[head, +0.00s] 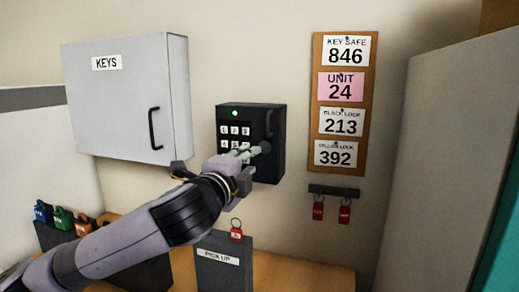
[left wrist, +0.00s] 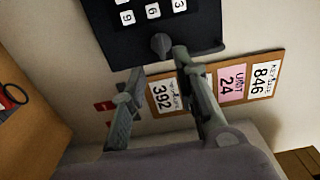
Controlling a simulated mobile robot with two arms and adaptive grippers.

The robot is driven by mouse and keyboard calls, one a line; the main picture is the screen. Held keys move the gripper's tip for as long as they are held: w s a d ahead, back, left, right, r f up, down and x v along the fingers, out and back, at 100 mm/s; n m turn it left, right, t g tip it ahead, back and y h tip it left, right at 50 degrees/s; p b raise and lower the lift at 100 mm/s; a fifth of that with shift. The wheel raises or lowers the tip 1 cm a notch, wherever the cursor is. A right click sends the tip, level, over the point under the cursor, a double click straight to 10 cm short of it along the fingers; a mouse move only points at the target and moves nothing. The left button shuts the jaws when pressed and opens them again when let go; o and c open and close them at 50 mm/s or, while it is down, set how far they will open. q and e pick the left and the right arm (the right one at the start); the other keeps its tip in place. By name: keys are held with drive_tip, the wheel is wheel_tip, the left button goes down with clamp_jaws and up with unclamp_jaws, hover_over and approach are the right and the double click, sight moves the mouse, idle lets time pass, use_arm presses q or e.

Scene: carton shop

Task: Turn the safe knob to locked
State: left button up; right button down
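The small black safe (head: 264,111) hangs on the wall, with a keypad of white keys (head: 235,130) and a lit green light (head: 235,113). My left gripper (head: 260,151) is in front of its lower face and partly covers that area. In the left wrist view the dark safe knob (left wrist: 161,45) sits on the safe face (left wrist: 115,38) below the keys. My left gripper (left wrist: 158,62) is open there, its fingers apart on either side of the knob; I cannot tell whether they touch it. My right gripper is not in view.
A grey KEYS cabinet (head: 125,105) is left of the safe. A board with number cards (head: 343,103) and a rack with red-tagged keys (head: 335,193) are right. Below are a PICK UP box (head: 222,268) with a red padlock (head: 236,235) and several coloured padlocks (head: 62,219).

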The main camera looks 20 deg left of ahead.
sight(265, 149)
use_arm(q)
drive_tip(key=w+p, duration=0.1)
drive_tip(key=w, duration=0.7)
drive_tip(key=shift+d, duration=0.1)
drive_tip(key=shift+c, duration=0.2)
clamp_jaws()
